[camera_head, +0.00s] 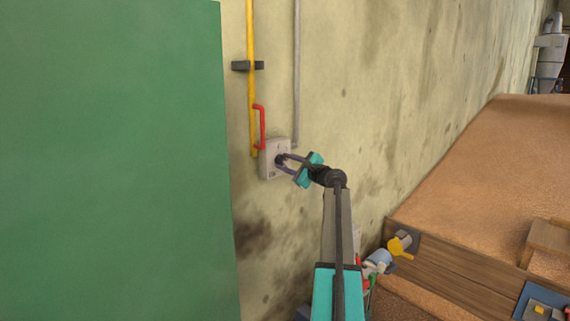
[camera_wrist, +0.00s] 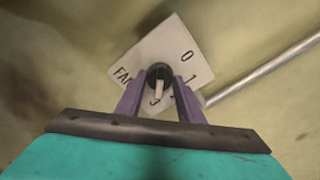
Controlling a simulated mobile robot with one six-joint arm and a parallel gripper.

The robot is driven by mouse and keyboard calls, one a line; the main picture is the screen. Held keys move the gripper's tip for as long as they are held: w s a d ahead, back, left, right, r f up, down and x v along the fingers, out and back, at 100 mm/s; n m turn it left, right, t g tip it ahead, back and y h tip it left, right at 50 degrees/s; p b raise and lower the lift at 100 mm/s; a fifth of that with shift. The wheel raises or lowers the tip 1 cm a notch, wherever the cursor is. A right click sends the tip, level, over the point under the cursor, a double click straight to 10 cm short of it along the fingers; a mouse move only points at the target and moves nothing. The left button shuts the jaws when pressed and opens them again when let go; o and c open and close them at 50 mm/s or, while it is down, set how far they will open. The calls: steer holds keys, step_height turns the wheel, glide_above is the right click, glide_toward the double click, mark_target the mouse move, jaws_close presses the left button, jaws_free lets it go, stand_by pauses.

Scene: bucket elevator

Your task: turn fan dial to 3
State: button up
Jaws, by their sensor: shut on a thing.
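The fan dial (camera_wrist: 155,71) is a round dark knob with a pale pointer bar on a white plate (camera_wrist: 170,44). The plate reads "0", "1" and part of "FAN" in the wrist view; the lower marks are partly hidden by my fingers. The pointer bar points down in that view, towards a partly covered mark that I cannot read for sure. My gripper (camera_wrist: 161,79) has its two purple fingers closed on either side of the knob. In the head view my gripper (camera_head: 282,161) reaches the light switch box (camera_head: 268,170) on the wall.
A yellow pipe (camera_head: 250,80) with a red handle (camera_head: 262,125) runs down beside the box. A grey conduit (camera_head: 297,70) enters it from above. A large green panel (camera_head: 110,160) stands to the left. A wooden bin (camera_head: 450,270) of brown grain lies right.

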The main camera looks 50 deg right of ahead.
steer(key=shift+w+r, duration=0.15)
steer(key=shift+r, duration=0.2)
steer(key=o, duration=1.1)
steer(key=shift+w+f, duration=0.15)
steer(key=shift+f, duration=0.05)
steer(key=shift+c, duration=0.2)
steer(key=shift+s+f, duration=0.15)
steer(key=shift+s, duration=0.05)
steer(key=s+a+b, duration=0.1)
steer(key=s+b, duration=0.3)
steer(key=s, duration=0.9)
steer(key=shift+s, duration=0.35)
